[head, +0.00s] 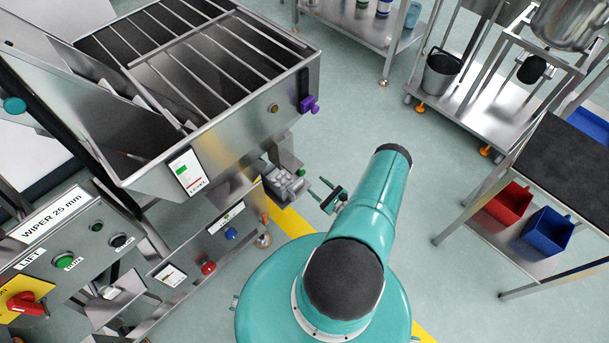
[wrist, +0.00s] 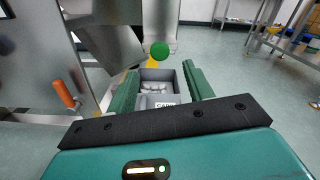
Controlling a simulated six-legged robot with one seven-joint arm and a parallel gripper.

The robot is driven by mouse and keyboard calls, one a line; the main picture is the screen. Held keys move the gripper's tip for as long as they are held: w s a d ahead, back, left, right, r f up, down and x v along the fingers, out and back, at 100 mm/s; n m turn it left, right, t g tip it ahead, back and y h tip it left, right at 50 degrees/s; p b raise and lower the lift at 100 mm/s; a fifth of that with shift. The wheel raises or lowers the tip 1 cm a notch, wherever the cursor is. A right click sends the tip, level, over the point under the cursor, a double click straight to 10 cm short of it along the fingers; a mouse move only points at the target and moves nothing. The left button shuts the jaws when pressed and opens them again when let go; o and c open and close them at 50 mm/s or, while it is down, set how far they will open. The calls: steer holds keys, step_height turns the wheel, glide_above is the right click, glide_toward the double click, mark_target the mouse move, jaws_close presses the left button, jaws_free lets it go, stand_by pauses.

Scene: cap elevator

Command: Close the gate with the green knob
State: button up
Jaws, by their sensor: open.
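The green knob (wrist: 160,49) shows in the wrist view just beyond and above my fingertips, beside a metal chute (wrist: 105,40). In the head view the green knob (head: 300,172) is small, at the right of the hopper's lower outlet. The gate plate itself is hard to make out, and I cannot tell how far it stands open. My gripper (head: 328,193) is open and empty, a little to the right of the knob and apart from it. In the wrist view my gripper (wrist: 162,75) has its two green fingers spread, pointing toward the knob.
A grey bin (wrist: 160,100) with pale caps lies below the knob, seen between my fingers; it also shows in the head view (head: 287,187). An orange handle (wrist: 64,93) is at the left. The hopper (head: 225,135) stands above left.

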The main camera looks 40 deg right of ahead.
mark_target(304, 174)
steer(key=w, duration=0.7)
steer(key=shift+w+a, duration=0.1)
steer(key=shift+w, duration=0.2)
